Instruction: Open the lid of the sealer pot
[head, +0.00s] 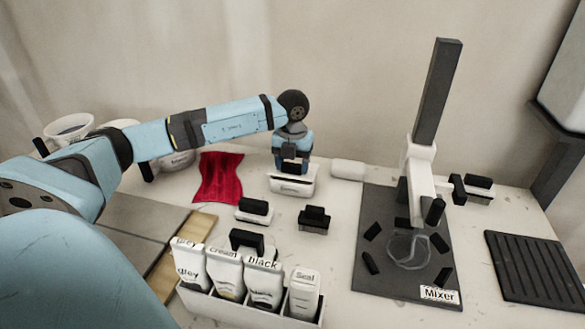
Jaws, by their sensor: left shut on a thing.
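A low white container (293,187) with a small dark label stands near the back middle of the table. I take it for the sealer pot, but the label is too small to read surely. My left gripper (291,166) points down right over it and is shut on a dark handle at its top. The fingers hide most of that handle. I cannot tell whether the lid is seated or raised. My right gripper is not in view.
A red cloth (217,177) lies left of the container. Black-handled blocks (254,211) (314,219) stand in front. A white rack (250,310) holds tubes. The mixer stand (431,170) is on the right, beside a ribbed black mat (536,268). White bowls (70,127) are behind my arm.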

